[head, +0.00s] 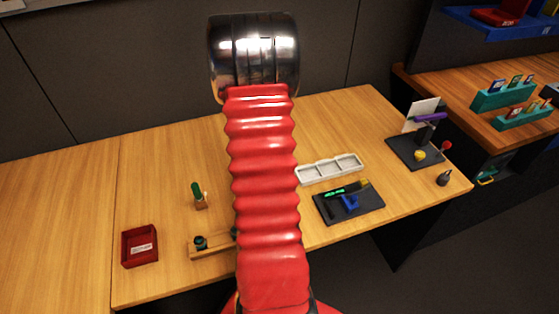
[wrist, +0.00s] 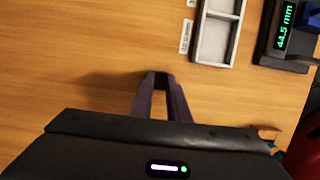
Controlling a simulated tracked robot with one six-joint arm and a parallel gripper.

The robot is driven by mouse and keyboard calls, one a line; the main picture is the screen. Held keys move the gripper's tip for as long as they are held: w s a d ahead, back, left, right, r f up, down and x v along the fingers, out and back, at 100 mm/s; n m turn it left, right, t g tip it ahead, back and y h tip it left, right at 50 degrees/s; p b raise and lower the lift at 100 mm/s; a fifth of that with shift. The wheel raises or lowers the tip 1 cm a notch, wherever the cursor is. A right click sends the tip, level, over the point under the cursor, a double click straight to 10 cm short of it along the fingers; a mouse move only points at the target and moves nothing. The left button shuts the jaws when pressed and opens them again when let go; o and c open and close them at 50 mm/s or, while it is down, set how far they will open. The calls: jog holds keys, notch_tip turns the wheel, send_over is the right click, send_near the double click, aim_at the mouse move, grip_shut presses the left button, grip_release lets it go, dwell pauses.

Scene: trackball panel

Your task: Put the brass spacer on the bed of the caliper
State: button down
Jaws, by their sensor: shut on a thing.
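My gripper (wrist: 161,78) is low in the wrist view, its two dark fingers drawn close together over bare wood. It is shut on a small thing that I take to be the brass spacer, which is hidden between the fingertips. I see no spacer lying elsewhere. The caliper (head: 350,203) stands on a dark base right of my arm in the head view, with a blue part and a green display. In the wrist view its display (wrist: 286,26) reads 44.5 mm at the top right, apart from my gripper. My arm hides the gripper in the head view.
A pale compartment tray (head: 330,168) lies behind the caliper and looks empty. A dark stand (head: 414,152) with a yellow piece is at the right.

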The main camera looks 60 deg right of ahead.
jog(key=shift+r, duration=0.1)
notch_tip(320, 180, up, 10)
dwell(0.4)
dwell(0.5)
